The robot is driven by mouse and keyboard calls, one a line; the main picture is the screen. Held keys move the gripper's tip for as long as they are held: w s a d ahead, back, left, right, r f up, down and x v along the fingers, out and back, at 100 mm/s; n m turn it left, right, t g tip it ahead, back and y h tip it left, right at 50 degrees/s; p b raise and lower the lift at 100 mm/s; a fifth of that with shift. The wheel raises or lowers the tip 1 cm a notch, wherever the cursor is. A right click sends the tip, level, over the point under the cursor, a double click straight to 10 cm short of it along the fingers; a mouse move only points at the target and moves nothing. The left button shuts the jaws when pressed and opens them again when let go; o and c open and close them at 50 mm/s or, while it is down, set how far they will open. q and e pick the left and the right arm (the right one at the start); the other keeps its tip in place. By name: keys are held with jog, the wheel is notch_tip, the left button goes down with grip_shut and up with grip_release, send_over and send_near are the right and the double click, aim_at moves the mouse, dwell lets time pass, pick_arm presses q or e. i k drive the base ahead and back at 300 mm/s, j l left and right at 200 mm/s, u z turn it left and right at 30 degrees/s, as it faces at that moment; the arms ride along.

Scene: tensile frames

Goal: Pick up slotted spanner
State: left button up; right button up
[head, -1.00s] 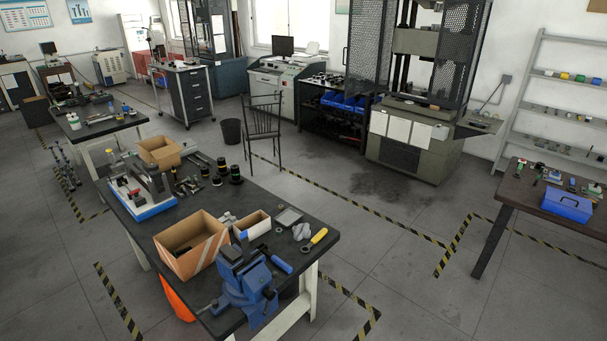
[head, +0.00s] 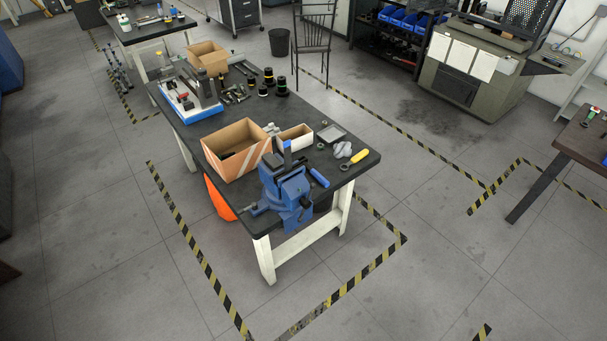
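I cannot make out a slotted spanner for certain in the head view; the small tools are too small to tell apart. Several dark tools (head: 236,95) lie on the dark-topped workbench (head: 335,180) near its far end. A yellow-handled tool (head: 359,157) lies near the bench's right edge. A blue-handled tool (head: 319,178) lies beside the blue vise (head: 284,192) at the near corner. Neither of my grippers is in view.
A chair (head: 313,45) stands behind. The floor (head: 110,240) before the bench is clear, with striped tape.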

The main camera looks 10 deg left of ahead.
aim_at(302, 159)
jog(key=i+l, duration=0.55)
jog(key=i, duration=0.3)
jog(key=u, duration=0.05)
